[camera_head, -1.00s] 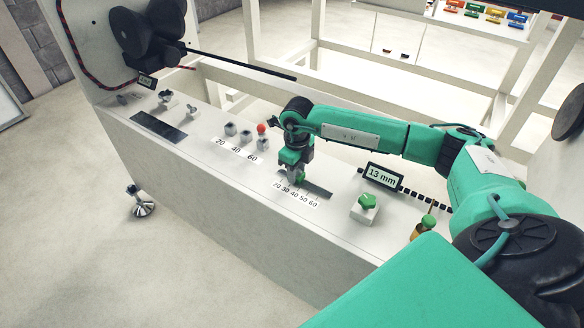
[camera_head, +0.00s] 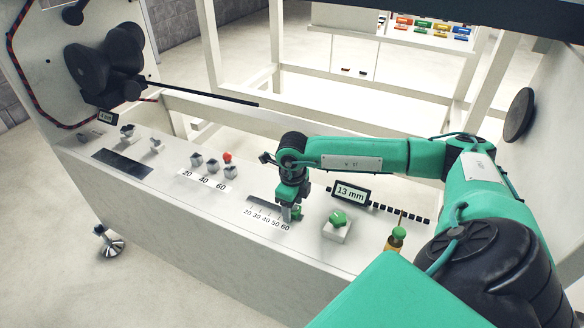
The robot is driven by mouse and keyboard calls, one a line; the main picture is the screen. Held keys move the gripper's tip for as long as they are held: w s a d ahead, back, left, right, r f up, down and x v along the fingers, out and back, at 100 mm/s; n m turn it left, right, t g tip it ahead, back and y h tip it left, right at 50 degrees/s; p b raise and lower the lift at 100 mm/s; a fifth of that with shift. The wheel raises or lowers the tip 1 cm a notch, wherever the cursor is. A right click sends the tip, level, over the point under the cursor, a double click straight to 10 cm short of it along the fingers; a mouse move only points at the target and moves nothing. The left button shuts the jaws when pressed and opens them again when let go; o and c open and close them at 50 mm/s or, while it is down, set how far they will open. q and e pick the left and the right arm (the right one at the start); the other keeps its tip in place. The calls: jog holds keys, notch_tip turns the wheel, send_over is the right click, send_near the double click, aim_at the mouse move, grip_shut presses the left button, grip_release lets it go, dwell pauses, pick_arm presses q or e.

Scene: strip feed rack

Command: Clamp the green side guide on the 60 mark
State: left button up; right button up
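The green side guide (camera_head: 296,213) is a small green piece at the right end of the dark slot, beside the 60 on the 20-to-60 scale (camera_head: 266,219). My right gripper (camera_head: 290,212) points down over it and appears shut on it; the fingers partly hide the guide, so its exact alignment with the 60 line cannot be told. The dark slot (camera_head: 262,205) is bare to the left of the gripper. A green knob (camera_head: 338,217) on a white block stands to the right, apart from the gripper. My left gripper is not in view.
A display (camera_head: 350,193) reading 13 mm stands behind the knob, with a row of black squares (camera_head: 400,212) beside it. A green-topped yellow tool (camera_head: 396,238) is at the right. Grey knobs (camera_head: 213,166) and a red one (camera_head: 227,157) stand left. Black rollers (camera_head: 105,65) are at upper left.

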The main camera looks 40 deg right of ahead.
jog(key=shift+r, duration=0.1)
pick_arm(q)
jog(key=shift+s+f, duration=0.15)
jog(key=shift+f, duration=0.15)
pick_arm(e)
notch_tip(320, 180, up, 14)
jog(key=shift+f, duration=0.2)
dwell(0.5)
